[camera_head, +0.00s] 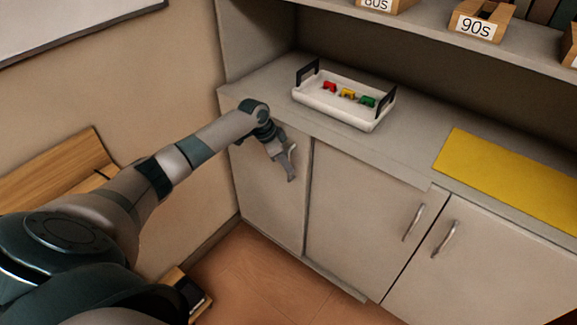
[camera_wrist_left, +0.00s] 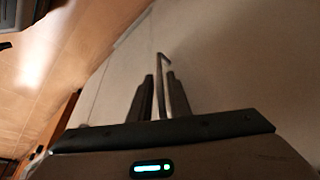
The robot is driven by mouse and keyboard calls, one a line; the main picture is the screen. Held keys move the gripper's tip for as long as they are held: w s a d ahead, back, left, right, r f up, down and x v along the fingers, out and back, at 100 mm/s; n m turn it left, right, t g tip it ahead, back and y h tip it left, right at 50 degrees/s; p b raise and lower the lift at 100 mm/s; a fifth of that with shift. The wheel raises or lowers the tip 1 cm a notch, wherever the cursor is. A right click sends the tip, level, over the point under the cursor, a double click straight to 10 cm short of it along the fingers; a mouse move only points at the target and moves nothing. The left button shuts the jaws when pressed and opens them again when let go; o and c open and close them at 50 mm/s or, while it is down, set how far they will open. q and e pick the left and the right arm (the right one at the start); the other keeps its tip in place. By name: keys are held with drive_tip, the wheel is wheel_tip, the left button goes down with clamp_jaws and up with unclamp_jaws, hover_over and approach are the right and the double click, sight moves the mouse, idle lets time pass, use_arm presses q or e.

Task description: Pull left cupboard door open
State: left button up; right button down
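The left cupboard door (camera_head: 268,205) is a plain grey-beige panel at the left end of the low cabinet; it looks closed, flush with the cabinet front. My left gripper (camera_head: 290,165) is in front of its right part, at handle height. In the left wrist view a slim metal handle (camera_wrist_left: 160,85) stands between the two dark fingers of my left gripper (camera_wrist_left: 160,82). The fingers are parted by a narrow gap, one on each side of the handle; firm contact does not show. In the head view my gripper mostly hides this handle. My right gripper is not in view.
Two further doors with metal handles (camera_head: 414,222) (camera_head: 447,239) lie to the right. A white tray (camera_head: 340,107) with coloured pieces and a yellow mat (camera_head: 515,180) are on the countertop. A wooden object (camera_head: 62,170) stands by the left wall. The floor (camera_head: 262,275) before the door is clear.

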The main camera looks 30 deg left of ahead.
use_arm(q)
drive_tip(key=shift+x, duration=1.25)
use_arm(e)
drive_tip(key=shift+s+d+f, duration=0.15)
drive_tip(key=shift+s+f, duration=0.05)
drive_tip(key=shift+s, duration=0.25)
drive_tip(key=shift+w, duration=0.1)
use_arm(q)
clamp_jaws()
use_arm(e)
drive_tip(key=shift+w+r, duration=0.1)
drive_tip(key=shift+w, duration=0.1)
use_arm(q)
drive_tip(key=shift+d, duration=0.1)
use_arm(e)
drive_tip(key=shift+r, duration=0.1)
